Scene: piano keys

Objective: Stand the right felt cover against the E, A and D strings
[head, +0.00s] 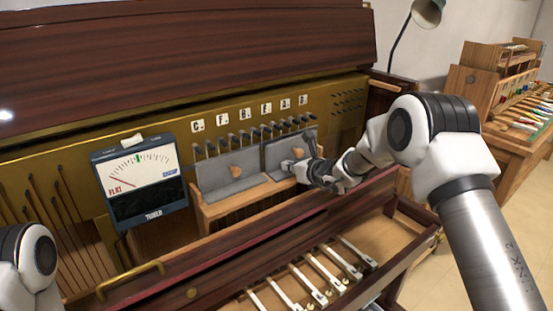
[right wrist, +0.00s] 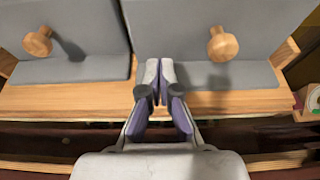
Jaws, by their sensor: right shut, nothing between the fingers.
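The right felt cover (head: 275,153) is a grey panel with a grey foot and a round wooden knob. It stands upright at the back of the wooden ledge, below the right-hand letter labels. It also shows in the right wrist view (right wrist: 180,30), with its knob (right wrist: 222,44). The left felt cover (head: 213,172) is a similar grey panel beside it, also upright. My right gripper (head: 300,171) is shut and empty in front of the right cover. In the right wrist view its fingertips (right wrist: 160,75) point at the right cover's lower left part, left of the knob. My left gripper is out of view.
A tuner (head: 140,185) with a dial stands left of the covers. A row of tuning pins (head: 255,134) runs above them. The wooden ledge (right wrist: 60,100) lies under both covers. An open tray with white keys (head: 305,285) is in front. A lamp (head: 428,12) stands behind right.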

